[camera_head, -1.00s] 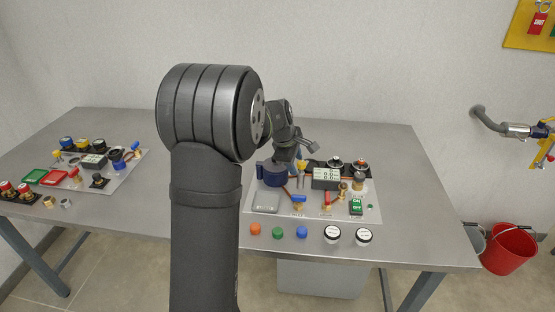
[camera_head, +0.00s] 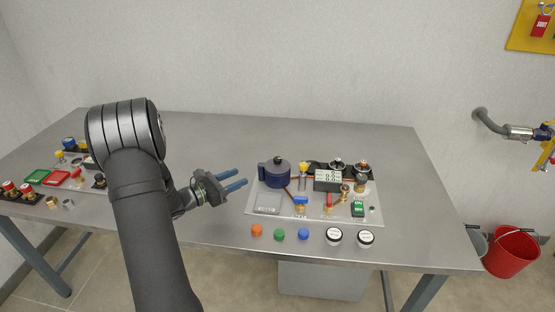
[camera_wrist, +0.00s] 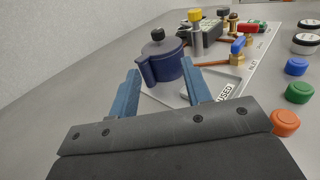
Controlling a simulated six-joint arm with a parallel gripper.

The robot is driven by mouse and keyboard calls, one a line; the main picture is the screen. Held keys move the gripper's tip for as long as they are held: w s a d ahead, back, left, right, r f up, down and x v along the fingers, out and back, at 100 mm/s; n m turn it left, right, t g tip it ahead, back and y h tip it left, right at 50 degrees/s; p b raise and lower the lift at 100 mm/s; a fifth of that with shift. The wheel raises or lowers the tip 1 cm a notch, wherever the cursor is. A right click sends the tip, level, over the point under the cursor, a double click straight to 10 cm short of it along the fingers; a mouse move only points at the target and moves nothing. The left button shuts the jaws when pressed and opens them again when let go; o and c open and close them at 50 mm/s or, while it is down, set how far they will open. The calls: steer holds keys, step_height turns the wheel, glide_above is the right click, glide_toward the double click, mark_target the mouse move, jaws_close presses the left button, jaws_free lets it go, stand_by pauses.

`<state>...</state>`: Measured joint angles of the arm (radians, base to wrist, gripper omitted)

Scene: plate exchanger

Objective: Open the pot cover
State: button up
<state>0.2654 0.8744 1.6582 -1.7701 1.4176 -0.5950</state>
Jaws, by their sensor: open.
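The blue pot (camera_head: 276,175) stands at the left back of the right-hand panel, with its cover on and a black knob (camera_head: 279,159) on top. The pot also shows upright in the wrist view (camera_wrist: 162,62), with its handle toward the left and the black knob (camera_wrist: 158,34) above. My gripper (camera_head: 240,180) is open and empty, to the left of the pot and apart from it, with its two blue fingers pointing right toward it. In the wrist view the fingers (camera_wrist: 162,88) are spread, with the pot beyond and between their tips.
The panel (camera_head: 350,216) carries a display box (camera_head: 327,180), valves, a clear tray (camera_head: 267,204) and a green switch (camera_head: 358,209). Orange (camera_head: 257,230), green (camera_head: 279,234) and blue (camera_head: 303,233) caps and two white-lidded jars line its front. Another panel stands at far left. The table's back middle is clear.

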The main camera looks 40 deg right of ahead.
mark_target(278, 158)
steer(key=d, duration=1.7)
steer(key=shift+w, duration=0.15)
jaws_close()
